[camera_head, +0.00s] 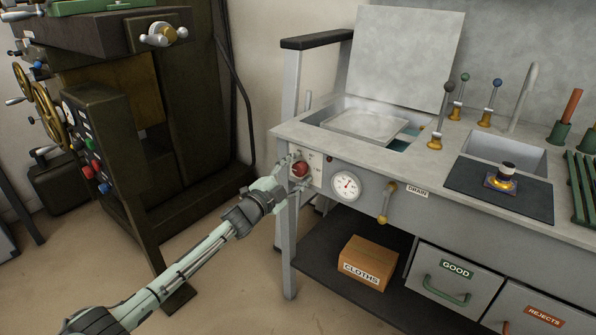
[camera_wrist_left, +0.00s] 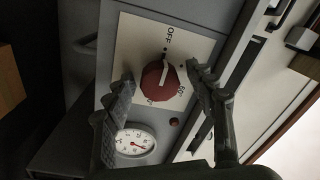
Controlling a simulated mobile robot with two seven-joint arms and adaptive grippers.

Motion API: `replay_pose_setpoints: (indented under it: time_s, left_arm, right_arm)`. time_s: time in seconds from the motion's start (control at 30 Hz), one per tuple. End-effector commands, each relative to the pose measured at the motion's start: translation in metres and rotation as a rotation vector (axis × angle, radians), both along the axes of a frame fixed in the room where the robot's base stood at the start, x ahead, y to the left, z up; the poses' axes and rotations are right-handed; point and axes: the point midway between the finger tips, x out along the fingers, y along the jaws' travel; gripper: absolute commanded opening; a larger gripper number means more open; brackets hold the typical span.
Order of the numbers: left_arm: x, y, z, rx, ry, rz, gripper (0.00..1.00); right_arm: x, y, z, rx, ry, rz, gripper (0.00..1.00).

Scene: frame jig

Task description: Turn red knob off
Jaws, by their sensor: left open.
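The red knob (camera_head: 299,169) sits on a pale dial plate (camera_head: 315,161) on the front left of the grey bench. In the left wrist view the red knob (camera_wrist_left: 159,81) has a white pointer line, and the plate (camera_wrist_left: 133,49) carries the word OFF and numbers. The pointer's top end lies near the OFF side; its exact setting is hard to tell. My left gripper (camera_head: 286,166) is at the knob. In the left wrist view its open fingers (camera_wrist_left: 160,84) lie on either side of the knob; I cannot tell whether they touch it. My right gripper is not in view.
A round gauge (camera_head: 346,186) is right of the knob, then a drain lever (camera_head: 387,203). Levers, a sink and a black mat (camera_head: 480,196) are on the bench top. A cloths box (camera_head: 367,263) sits on the lower shelf. A dark machine (camera_head: 120,120) stands left, with floor between.

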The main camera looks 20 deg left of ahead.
Motion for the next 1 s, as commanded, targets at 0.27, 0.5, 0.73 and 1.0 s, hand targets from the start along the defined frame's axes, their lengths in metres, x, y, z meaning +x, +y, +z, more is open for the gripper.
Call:
replay_pose_setpoints:
  time_s: [0.27,0.5,0.73,1.0]
  left_arm:
    - [-0.01,0.004,-0.002,0.002,0.002,0.0,0.56]
    - [-0.056,0.018,-0.005,0.002,0.003,0.0,0.56]
    - [-0.097,0.032,-0.007,0.002,0.002,0.0,0.56]
    - [-0.114,0.037,-0.006,0.001,0.0,0.0,0.56]
  right_arm:
    - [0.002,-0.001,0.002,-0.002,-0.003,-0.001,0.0]
    - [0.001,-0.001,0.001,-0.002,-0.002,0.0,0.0]
    - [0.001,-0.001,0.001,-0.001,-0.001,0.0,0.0]
    - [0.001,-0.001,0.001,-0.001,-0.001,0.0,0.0]
